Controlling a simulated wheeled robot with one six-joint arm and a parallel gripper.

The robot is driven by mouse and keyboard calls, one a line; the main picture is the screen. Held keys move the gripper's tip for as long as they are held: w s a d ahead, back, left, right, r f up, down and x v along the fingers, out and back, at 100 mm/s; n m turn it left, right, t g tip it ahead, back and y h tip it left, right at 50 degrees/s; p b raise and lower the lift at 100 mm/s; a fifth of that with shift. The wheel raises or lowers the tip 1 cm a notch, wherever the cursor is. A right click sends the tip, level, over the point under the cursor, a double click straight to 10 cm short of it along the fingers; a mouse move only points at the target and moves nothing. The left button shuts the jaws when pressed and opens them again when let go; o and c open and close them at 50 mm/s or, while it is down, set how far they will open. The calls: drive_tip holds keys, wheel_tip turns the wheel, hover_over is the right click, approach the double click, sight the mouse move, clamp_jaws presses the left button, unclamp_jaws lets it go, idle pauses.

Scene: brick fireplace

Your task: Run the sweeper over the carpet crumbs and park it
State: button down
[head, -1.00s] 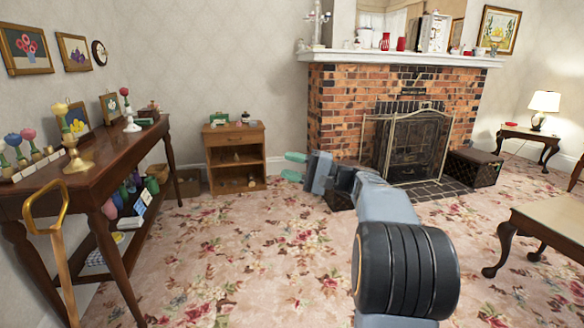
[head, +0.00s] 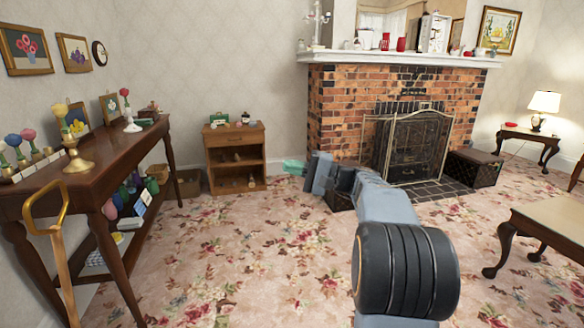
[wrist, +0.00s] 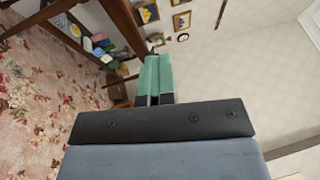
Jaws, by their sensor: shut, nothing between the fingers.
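My gripper (head: 294,167) reaches out ahead over the carpet, in front of the small wooden cabinet and left of the fireplace. Its teal fingers are pressed together and empty, as the wrist view (wrist: 153,80) shows. A tall wooden handle with a gold-coloured loop (head: 48,212) stands at the lower left, beside the long side table. It looks like the sweeper's handle; its lower end is out of the picture. My gripper is well away from it. The floral carpet (head: 230,270) covers the floor. I cannot make out crumbs against its pattern.
The long dark side table (head: 115,160) runs along the left wall, with ornaments on top and items on its lower shelf. The small cabinet (head: 236,158) stands at the back. A fire screen (head: 415,148) fronts the fireplace. A low table (head: 548,225) is at right. The middle carpet is clear.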

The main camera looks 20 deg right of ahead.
idle(0.7)
drive_tip(key=c, duration=1.2)
unclamp_jaws()
drive_tip(key=shift+o, duration=0.2)
drive_tip(key=shift+d, duration=0.1)
drive_tip(key=p+v, duration=0.3)
drive_tip(key=v, duration=1)
drive_tip(key=shift+s+d, duration=0.2)
drive_tip(key=shift+s, duration=0.05)
drive_tip(key=shift+a+f, duration=0.1)
drive_tip(key=shift+f, duration=0.05)
